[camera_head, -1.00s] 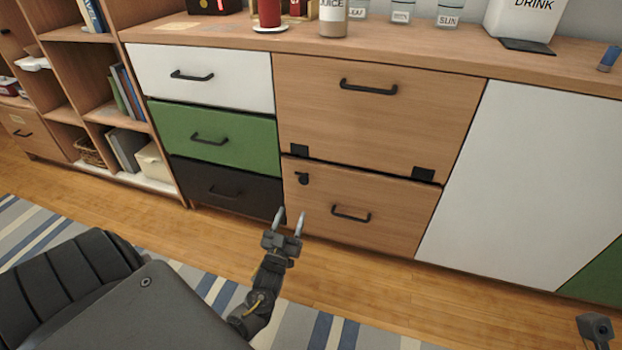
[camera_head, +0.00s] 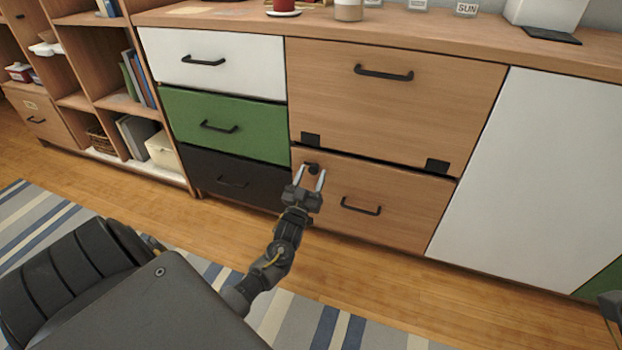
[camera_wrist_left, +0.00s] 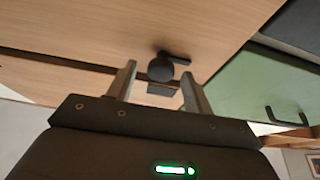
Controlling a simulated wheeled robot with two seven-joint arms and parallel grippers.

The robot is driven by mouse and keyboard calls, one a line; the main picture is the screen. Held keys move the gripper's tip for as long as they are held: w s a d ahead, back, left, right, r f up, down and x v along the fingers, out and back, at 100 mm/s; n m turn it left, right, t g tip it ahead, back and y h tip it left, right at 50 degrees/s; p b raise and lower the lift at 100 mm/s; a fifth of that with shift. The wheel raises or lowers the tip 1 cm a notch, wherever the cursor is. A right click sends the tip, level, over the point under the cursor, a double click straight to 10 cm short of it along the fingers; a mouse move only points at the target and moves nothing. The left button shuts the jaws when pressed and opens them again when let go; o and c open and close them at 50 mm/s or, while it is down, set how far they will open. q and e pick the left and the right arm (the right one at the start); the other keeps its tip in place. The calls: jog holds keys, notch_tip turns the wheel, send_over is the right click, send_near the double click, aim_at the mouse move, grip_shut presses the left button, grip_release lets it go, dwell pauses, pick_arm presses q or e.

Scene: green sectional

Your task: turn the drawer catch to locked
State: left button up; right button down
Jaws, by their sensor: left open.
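The drawer catch (camera_head: 313,169) is a small dark knob with a short lever at the upper left of the lower wooden drawer (camera_head: 386,192). In the left wrist view the round catch (camera_wrist_left: 160,68) shows close up, its lever pointing right, towards the green drawer's side. My left gripper (camera_head: 310,176) is open at the drawer front, its fingertips on either side of the knob. In the wrist view the left gripper's fingers (camera_wrist_left: 158,84) flank the knob with gaps; whether either touches the lever is unclear.
A black plate (camera_head: 311,140) sits just above the catch, and the drawer's bar handle (camera_head: 361,206) is to its right. White, green (camera_head: 228,126) and black drawers stand to the left. The wood floor (camera_head: 380,262) before the cabinet is clear.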

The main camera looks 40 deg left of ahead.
pick_arm(q)
jog(key=c, duration=0.9)
jog(key=shift+c, duration=0.2)
